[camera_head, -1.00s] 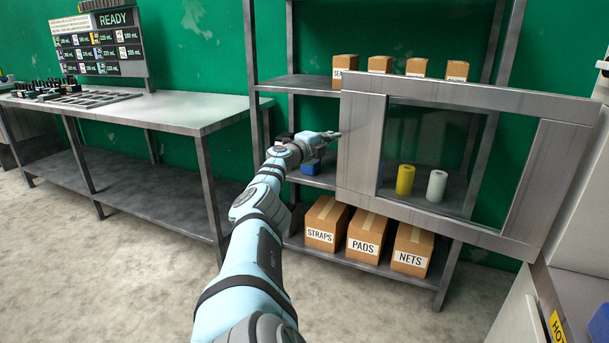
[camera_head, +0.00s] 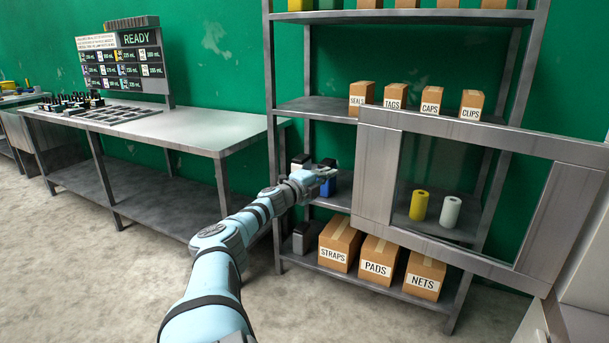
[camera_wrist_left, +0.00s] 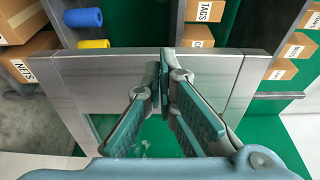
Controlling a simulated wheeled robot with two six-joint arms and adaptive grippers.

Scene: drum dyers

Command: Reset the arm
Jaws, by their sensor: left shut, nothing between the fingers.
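My left arm (camera_head: 222,245) reaches forward from the bottom of the head view. Its gripper (camera_head: 335,170) is shut and empty, just left of a grey door (camera_head: 372,180) with a window. In the left wrist view the shut gripper (camera_wrist_left: 165,62) shows its fingers together, with the door frame (camera_wrist_left: 95,85) behind them. I cannot tell whether the fingertips touch the door. My right gripper is not in view.
A metal shelf rack (camera_head: 318,105) stands behind the door, with labelled boxes (camera_head: 377,256) and yellow (camera_head: 419,205) and white (camera_head: 450,211) rolls. A blue item (camera_head: 328,188) is near my gripper. A workbench (camera_head: 190,132) stands left. Floor space is free in front of it.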

